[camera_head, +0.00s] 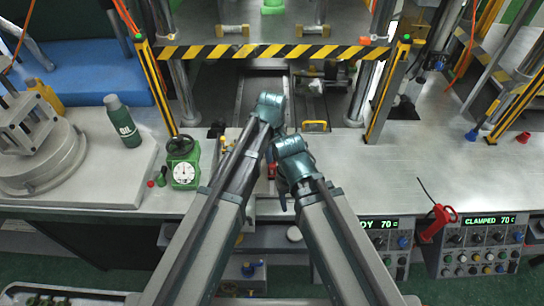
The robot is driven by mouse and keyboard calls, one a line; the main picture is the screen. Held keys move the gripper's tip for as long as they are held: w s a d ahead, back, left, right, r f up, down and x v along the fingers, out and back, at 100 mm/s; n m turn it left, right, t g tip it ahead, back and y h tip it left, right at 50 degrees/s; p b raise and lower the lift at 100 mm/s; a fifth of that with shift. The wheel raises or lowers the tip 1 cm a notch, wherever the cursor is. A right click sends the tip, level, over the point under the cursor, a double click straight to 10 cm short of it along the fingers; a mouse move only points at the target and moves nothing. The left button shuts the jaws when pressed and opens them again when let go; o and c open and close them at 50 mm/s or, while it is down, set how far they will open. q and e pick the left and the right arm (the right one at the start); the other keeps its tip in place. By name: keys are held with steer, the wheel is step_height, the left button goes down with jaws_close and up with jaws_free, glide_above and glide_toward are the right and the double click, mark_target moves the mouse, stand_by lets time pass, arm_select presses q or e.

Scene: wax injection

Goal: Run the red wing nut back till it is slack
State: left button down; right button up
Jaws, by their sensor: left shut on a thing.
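A small red part (271,171), which looks like the red wing nut, shows in the gap between my two forearms at the front of the press. My arms hide most of it. My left gripper (270,155) is at this spot, below its teal wrist, and is shut on the red part. Its fingertips are largely hidden. My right arm's teal wrist is close beside it on the right. The fingers of my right gripper (283,199) are barely seen, and I cannot tell whether they are open.
A green oil bottle (121,119) and a green dial gauge (183,165) stand on the left bench. Yellow-black posts and a striped bar (270,51) frame the press. A red-handled tool (437,222) is by the control boxes. The right bench (420,165) is mostly clear.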

arm_select(q)
steer(key=shift+n, duration=0.8)
steer(key=c, duration=0.8)
jaws_free()
steer(key=shift+r, duration=0.1)
step_height(320, 180, up, 14)
steer(key=p, duration=1.4)
steer(key=shift+f, duration=0.25)
